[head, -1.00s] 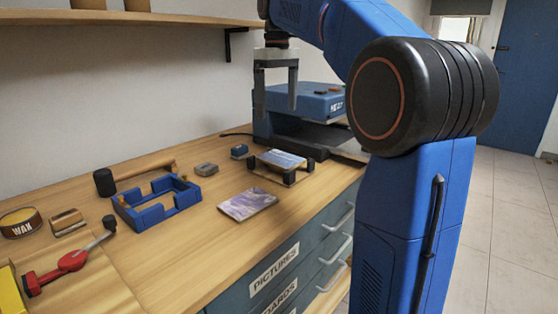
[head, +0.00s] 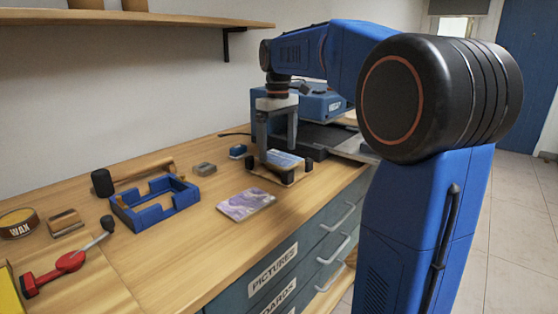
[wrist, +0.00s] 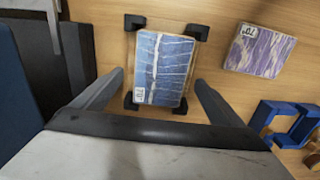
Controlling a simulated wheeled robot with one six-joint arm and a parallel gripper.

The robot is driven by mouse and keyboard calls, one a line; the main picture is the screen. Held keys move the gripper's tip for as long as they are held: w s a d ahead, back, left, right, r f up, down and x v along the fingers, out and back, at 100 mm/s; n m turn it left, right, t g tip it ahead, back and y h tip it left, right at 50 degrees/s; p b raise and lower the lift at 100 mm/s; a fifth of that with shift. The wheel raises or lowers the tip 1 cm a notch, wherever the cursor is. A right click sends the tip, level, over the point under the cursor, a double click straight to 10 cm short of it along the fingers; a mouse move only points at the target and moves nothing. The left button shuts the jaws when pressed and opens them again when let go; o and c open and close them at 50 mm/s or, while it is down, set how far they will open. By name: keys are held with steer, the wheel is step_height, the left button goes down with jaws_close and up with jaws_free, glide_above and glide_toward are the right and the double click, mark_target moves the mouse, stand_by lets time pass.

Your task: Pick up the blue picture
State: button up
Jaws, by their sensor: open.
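The blue picture (wrist: 163,68) is a small rectangular block with a streaky blue face and a "70" label. It lies on a low wooden stand with black corner posts (wrist: 134,22). In the head view the blue picture (head: 284,159) is partly hidden by my gripper. My gripper (head: 276,155) points down over the stand. In the wrist view its two fingers (wrist: 158,78) are open, one on each side of the picture, with gaps between. I cannot tell the exact height of the fingertips above the picture.
A purple picture (head: 246,204) lies flat on the workbench nearby. A blue frame clamp (head: 155,208), a mallet (head: 103,183) and a red-handled tool (head: 69,262) are to the left. A blue press-like machine (head: 318,104) stands close behind the stand.

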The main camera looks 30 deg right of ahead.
steer(key=shift+f, duration=0.65)
steer(key=shift+c, duration=0.7)
steer(key=c, duration=1)
